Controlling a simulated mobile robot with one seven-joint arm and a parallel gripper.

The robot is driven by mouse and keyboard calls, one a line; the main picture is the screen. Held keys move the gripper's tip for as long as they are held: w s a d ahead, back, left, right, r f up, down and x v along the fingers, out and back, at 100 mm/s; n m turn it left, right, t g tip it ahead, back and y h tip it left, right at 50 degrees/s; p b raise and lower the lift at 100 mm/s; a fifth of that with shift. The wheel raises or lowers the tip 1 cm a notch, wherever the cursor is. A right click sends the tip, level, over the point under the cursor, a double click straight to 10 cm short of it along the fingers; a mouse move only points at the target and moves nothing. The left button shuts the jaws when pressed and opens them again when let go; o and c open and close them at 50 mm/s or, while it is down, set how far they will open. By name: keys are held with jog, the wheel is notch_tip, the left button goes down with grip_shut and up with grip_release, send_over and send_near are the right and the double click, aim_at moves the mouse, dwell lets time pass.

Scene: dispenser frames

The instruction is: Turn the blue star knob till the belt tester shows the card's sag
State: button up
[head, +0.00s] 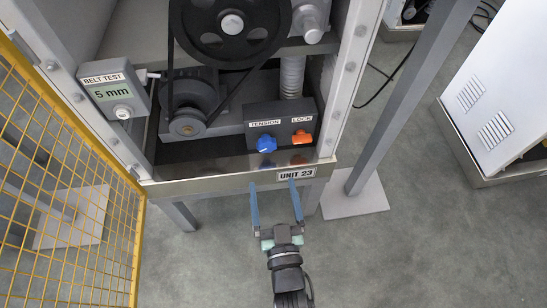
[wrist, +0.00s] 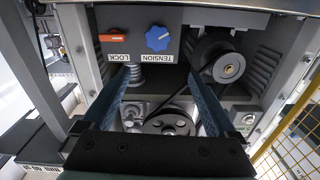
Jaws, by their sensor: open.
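The blue star knob (head: 266,143) sits under the TENSION label on a dark control box (head: 254,124). It also shows in the wrist view (wrist: 159,39). An orange lock handle (head: 301,137) sits to its right under the LOCK label. The belt tester (head: 113,92) at the left reads 5 mm. The belt (head: 171,70) runs between a large black pulley (head: 231,28) and a small pulley (head: 187,125). My gripper (head: 273,186) is open and empty, in front of the unit's front edge, its fingers apart from the knob. I see no card showing a sag value.
The UNIT 23 front rail (head: 220,184) runs below the control box. A yellow mesh guard (head: 75,170) stands at the left. A grey post (head: 405,100) and a white cabinet (head: 505,90) are at the right. The floor in front is clear.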

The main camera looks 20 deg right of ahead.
aim_at(268, 148)
jog(key=b+x, duration=0.1)
jog(key=x, duration=0.3)
jog(key=f+b+x, duration=0.1)
jog(key=x, duration=0.3)
jog(key=f+b+x, duration=0.1)
jog(key=b+x, duration=0.1)
jog(key=x, duration=0.2)
jog(key=shift+s+d+f, duration=0.1)
jog(key=shift+d+f, duration=0.1)
jog(key=shift+d, duration=0.05)
jog(key=c, duration=1.4)
jog(key=shift+o, duration=0.2)
jog(key=shift+n, duration=0.3)
jog(key=n+b, duration=0.1)
jog(key=n, duration=0.2)
jog(key=shift+n, duration=0.3)
jog(key=shift+n+b, duration=0.55)
jog(key=shift+n, duration=1.25)
